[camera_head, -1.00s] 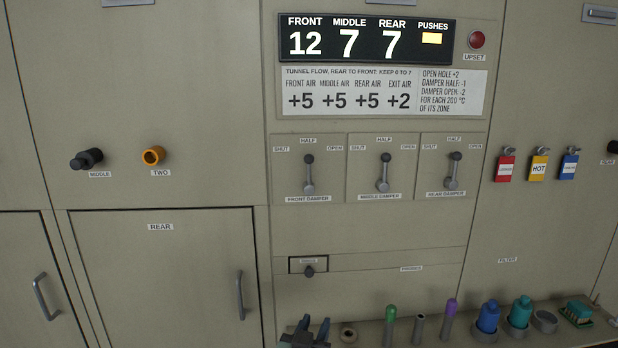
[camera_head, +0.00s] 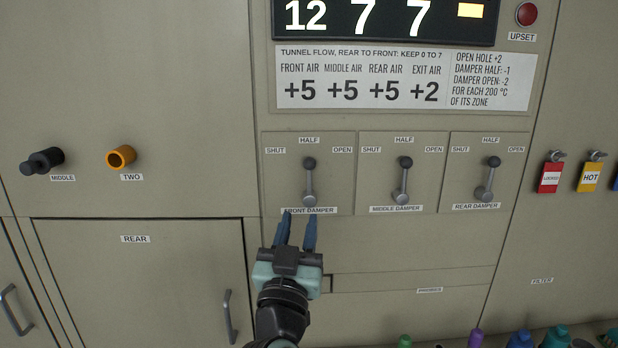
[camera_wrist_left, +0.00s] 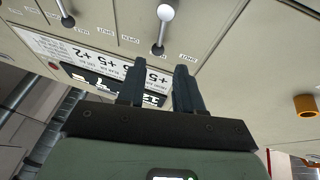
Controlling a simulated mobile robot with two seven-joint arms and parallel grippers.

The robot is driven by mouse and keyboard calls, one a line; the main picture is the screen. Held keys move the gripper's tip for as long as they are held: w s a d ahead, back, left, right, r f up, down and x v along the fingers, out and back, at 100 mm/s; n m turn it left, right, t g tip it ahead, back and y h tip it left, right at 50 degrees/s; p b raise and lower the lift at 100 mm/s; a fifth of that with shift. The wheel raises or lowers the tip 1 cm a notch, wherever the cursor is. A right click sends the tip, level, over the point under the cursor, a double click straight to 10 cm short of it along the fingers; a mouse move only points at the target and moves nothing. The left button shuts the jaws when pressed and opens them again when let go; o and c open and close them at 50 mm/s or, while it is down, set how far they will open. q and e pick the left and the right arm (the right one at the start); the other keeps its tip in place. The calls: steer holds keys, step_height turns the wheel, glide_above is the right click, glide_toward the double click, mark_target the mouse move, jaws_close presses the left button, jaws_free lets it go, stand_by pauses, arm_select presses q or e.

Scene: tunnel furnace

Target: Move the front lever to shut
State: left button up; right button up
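The front damper lever (camera_head: 309,180) points up at the HALF label, between SHUT on its left and OPEN on its right. My left gripper (camera_head: 296,222) is just below it, over the top edge of the panel under the FRONT DAMPER label. Its two blue-grey fingers are apart with nothing between them. In the left wrist view the front lever (camera_wrist_left: 162,30) shows beyond the open fingers (camera_wrist_left: 158,80), apart from them. My right gripper is not in view.
The middle damper lever (camera_head: 403,180) and rear damper lever (camera_head: 488,180) stand to the right, also at HALF. Black (camera_head: 42,161) and orange (camera_head: 121,157) plugs stick out on the left. Bottles stand along the lower right edge.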

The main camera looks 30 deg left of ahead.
mark_target(309, 179)
arm_select(q)
steer(key=p+x, duration=0.3)
steer(key=x, duration=0.7)
steer(key=shift+w, duration=0.1)
steer(key=shift+w+a+r+p, duration=0.1)
steer(key=shift+w+a+p, duration=0.1)
steer(key=shift+w+p, duration=0.25)
steer(key=shift+w, duration=0.1)
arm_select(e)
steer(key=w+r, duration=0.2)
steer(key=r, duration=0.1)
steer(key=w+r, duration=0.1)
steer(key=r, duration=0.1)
arm_select(q)
jaws_close()
steer(key=shift+r, duration=0.35)
